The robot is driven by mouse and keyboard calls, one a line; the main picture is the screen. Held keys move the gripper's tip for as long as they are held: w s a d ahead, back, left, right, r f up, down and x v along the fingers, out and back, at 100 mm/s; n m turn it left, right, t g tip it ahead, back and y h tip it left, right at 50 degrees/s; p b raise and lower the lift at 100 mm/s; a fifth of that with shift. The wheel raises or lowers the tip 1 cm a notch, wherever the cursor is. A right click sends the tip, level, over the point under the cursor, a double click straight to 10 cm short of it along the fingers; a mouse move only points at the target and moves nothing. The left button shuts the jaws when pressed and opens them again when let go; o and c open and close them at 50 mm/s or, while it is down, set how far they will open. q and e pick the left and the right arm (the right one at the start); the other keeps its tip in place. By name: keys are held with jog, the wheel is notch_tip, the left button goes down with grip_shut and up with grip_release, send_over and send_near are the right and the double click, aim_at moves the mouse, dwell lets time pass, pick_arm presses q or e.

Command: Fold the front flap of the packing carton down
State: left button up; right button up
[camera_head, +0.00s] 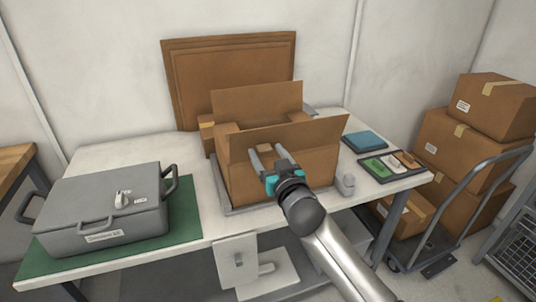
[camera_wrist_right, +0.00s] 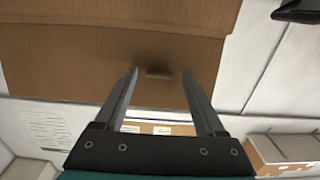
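The packing carton (camera_head: 312,170) stands open on the white table, in the middle of the head view. Its front flap (camera_head: 318,131) stands up along the near edge, and a back flap (camera_head: 256,99) stands up behind it. My right gripper (camera_head: 266,149) is at the carton's near side, with its fingers apart and nothing seen between them but cardboard. In the right wrist view, the open fingers (camera_wrist_right: 160,72) point at brown cardboard (camera_wrist_right: 75,65) with a small tab or slot (camera_wrist_right: 157,74) between the tips. Contact cannot be told. My left gripper is not in view.
A grey case (camera_head: 100,215) lies on a green mat (camera_head: 188,212) at the left. A blue item (camera_head: 365,140) and a dark tray (camera_head: 372,170) lie right of the carton. Flat cardboard (camera_head: 190,85) leans on the wall. A cart with boxes (camera_head: 455,140) stands at the right.

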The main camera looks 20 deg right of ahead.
grip_shut()
dwell(0.3)
dwell(0.9)
